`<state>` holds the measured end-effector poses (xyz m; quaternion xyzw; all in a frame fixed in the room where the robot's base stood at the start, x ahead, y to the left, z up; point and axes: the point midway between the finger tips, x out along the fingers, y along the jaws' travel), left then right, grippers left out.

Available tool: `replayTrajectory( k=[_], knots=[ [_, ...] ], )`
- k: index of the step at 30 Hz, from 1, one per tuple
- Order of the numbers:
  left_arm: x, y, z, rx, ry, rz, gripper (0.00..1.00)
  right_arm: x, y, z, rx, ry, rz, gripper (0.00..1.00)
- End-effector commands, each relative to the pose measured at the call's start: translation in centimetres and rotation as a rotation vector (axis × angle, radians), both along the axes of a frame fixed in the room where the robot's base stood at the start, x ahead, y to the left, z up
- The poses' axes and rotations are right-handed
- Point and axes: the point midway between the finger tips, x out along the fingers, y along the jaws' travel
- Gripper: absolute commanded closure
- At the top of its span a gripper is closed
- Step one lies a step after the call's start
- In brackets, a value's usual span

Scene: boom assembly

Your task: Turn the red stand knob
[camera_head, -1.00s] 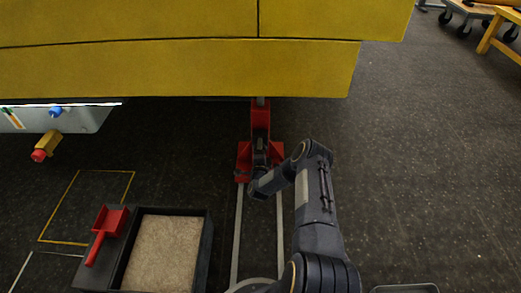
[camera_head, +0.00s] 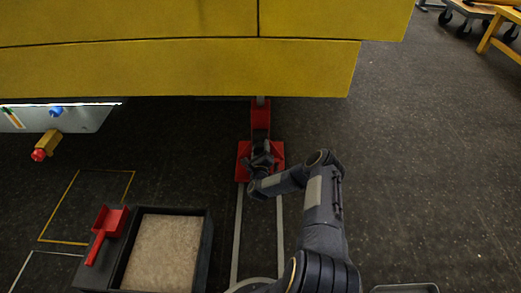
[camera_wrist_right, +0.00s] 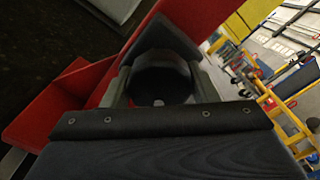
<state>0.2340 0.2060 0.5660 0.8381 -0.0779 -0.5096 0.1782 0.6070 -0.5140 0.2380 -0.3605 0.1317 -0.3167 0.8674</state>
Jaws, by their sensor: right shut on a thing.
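The red stand (camera_head: 261,115) stands on the floor under the yellow boom, with its wide red base at the bottom. It also shows in the right wrist view (camera_wrist_right: 75,92). My right gripper (camera_head: 262,160) is at the lower front of the stand. In the right wrist view its fingers (camera_wrist_right: 162,84) are closed around a dark round knob (camera_wrist_right: 160,82). The knob is partly hidden by the fingers, and in the head view my gripper and wrist cover it. My left gripper is not in view.
The yellow boom (camera_head: 180,70) hangs low over the stand. A dark tray of pale grit (camera_head: 209,245) and a red scoop (camera_head: 107,219) lie at the lower left. Pale rails (camera_head: 238,235) run along the floor to the stand.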

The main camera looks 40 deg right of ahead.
Motion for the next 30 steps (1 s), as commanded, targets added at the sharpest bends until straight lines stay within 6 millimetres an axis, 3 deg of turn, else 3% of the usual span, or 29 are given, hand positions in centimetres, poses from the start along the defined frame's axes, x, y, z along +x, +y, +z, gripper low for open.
replayTrajectory(
  k=[23,24,28,30],
  knots=[
    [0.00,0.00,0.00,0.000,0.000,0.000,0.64,0.03,0.16,-0.09,0.084,-0.069,0.003,0.69],
    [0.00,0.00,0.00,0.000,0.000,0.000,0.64,0.03,0.16,-0.09,0.084,-0.069,0.003,0.44],
    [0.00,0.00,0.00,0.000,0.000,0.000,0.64,0.04,0.14,-0.07,0.084,-0.069,0.003,0.27],
    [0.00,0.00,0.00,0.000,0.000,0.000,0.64,0.03,0.11,-0.06,0.083,-0.069,0.002,0.24]
  ],
)
